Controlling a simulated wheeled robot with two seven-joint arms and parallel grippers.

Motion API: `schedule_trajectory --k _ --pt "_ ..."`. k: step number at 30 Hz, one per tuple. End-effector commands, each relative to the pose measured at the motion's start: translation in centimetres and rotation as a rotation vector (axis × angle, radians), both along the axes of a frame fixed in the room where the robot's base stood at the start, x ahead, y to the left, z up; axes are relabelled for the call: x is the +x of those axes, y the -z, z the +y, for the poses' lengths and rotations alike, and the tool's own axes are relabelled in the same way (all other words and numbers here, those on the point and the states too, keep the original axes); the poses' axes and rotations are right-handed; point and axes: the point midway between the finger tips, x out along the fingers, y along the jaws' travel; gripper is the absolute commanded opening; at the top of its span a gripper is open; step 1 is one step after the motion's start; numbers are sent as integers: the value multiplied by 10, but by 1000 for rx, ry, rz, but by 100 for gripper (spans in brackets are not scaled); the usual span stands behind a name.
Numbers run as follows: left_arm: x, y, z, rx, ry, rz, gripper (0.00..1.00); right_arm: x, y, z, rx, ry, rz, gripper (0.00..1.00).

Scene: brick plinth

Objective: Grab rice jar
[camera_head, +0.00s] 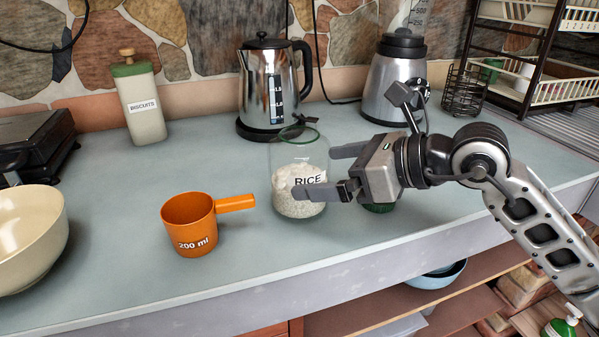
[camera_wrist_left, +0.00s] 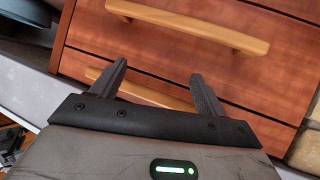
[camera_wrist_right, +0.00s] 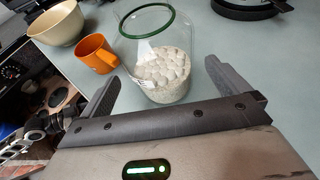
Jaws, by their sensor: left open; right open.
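The rice jar (camera_head: 298,165) is clear glass with a green rim, a RICE label and white rice in its lower part. It stands upright and open on the counter. My right gripper (camera_head: 315,172) is open, with its fingers level with the jar from the right. In the right wrist view the jar (camera_wrist_right: 165,65) shows ahead, between the fingertips (camera_wrist_right: 165,80). I cannot tell whether a finger touches the glass. A green round thing (camera_head: 380,207), perhaps a lid, is partly hidden below the right gripper. My left gripper (camera_wrist_left: 155,85) is open and empty, facing wooden drawers.
An orange 200 ml measuring cup (camera_head: 190,226) stands left of the jar, its handle toward it. A kettle (camera_head: 268,85) and blender (camera_head: 395,85) stand behind. A cream bowl (camera_head: 30,240) and biscuits tin (camera_head: 138,100) are at left. The counter's front edge is close to the jar.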

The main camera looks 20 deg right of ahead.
Motion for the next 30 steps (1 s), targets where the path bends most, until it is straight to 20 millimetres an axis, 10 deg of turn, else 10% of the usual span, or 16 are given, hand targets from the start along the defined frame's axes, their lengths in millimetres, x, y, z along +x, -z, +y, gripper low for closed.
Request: schedule_trajectory --k 14,21,30 --pt "-1 0 0 -1 -3 12 74 22 12 19 0 0 -1 100" --pt "-1 -1 1 -1 -3 11 74 21 12 19 0 0 -1 39" --pt "-1 -1 0 -1 -3 10 74 22 9 19 3 0 -7 37"
